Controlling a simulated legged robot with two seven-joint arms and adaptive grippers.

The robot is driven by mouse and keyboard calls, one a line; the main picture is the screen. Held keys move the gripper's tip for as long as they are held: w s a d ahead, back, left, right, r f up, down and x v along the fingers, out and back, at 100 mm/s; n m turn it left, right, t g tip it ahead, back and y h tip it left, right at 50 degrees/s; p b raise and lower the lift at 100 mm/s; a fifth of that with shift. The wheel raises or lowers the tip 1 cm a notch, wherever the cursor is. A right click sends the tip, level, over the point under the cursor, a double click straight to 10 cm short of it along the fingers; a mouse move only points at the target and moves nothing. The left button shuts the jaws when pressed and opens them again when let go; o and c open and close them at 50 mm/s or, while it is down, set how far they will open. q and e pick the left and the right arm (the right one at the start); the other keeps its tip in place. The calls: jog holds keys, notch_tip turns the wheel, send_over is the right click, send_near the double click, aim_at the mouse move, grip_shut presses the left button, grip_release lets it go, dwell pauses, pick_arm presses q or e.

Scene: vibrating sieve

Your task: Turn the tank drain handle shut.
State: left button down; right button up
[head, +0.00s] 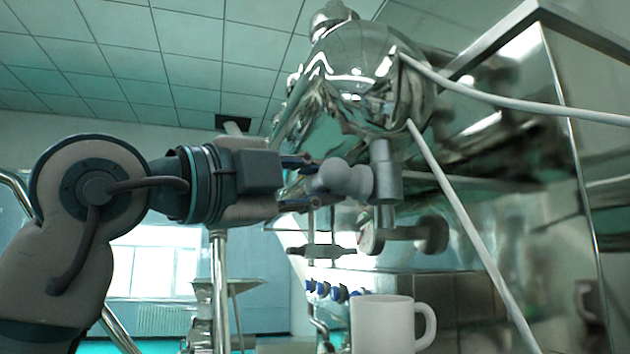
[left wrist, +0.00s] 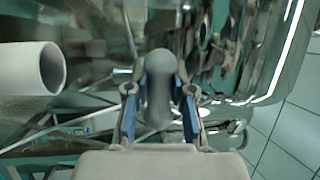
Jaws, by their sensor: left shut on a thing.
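The tank drain handle (head: 338,178) is a grey rounded knob on a short neck, joined to a vertical grey drain pipe (head: 387,172) under the shiny tank (head: 362,75). My left gripper (head: 300,182) reaches it from the left in the head view, its fingers around the handle. In the left wrist view the handle (left wrist: 158,90) stands between the two blue-padded fingers of my left gripper (left wrist: 158,98), which is shut on it. The handle's far end is hidden behind the knob in the wrist view. My right gripper is not in view.
A white mug (head: 382,325) stands below the drain pipe. A white hose (head: 465,220) slants down to the right of the pipe. Shiny metal panels (head: 540,150) fill the right side. A row of blue knobs (head: 325,290) sits lower in the middle.

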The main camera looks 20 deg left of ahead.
pick_arm(q)
jog(key=shift+w, duration=0.1)
jog(key=c, duration=1.2)
grip_release()
jog(key=shift+o, duration=1)
jog(key=shift+w+d, duration=0.1)
jog(key=shift+w, duration=0.05)
jog(key=shift+w+d, duration=0.15)
jog(key=shift+s, duration=0.35)
jog(key=v, duration=1.1)
jog(key=shift+a+f, duration=0.25)
jog(key=shift+a, duration=0.15)
jog(key=shift+d, duration=0.25)
